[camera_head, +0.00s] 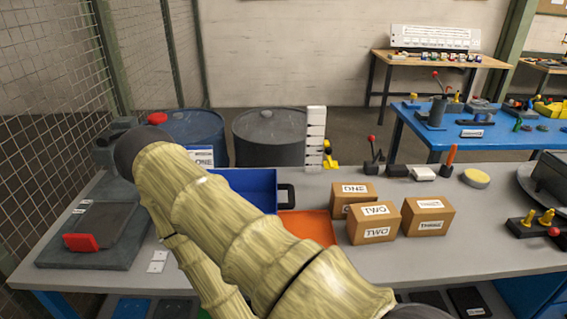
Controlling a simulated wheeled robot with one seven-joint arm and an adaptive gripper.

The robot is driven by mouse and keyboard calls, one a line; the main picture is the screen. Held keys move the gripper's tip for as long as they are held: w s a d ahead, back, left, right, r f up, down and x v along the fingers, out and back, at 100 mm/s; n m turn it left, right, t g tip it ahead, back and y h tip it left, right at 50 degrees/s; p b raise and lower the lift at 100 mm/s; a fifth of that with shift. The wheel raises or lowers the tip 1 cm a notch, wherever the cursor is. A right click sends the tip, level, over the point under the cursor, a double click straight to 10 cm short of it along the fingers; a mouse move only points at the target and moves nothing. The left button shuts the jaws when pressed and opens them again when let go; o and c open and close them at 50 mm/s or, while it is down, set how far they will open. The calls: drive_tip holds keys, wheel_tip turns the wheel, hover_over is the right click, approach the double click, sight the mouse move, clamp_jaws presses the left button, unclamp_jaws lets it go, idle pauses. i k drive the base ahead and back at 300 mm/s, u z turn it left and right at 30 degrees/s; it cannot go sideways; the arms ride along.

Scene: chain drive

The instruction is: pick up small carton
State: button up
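Three small brown cartons with white labels stand close together on the grey bench, right of centre. The carton labelled ONE (341,205) is at the back left, partly hidden by the carton labelled TWO (374,223) in front of it. A third carton (427,216) stands to the right; its label is too small to read surely. They look similar in size, so I cannot tell which is the small carton. My arm crosses the left and centre foreground. My gripper does not show in this view.
A blue bin (250,184) and an orange-red mat (308,227) lie left of the cartons, partly behind my arm. Small tools, including a red-knobbed lever (373,152), stand behind. A yellow-knobbed block (536,225) is at right. Bench in front of the cartons is clear.

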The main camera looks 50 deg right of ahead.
sight(343, 194)
drive_tip(key=u, duration=1.1)
drive_tip(key=k, duration=1.15)
drive_tip(key=z, duration=1.5)
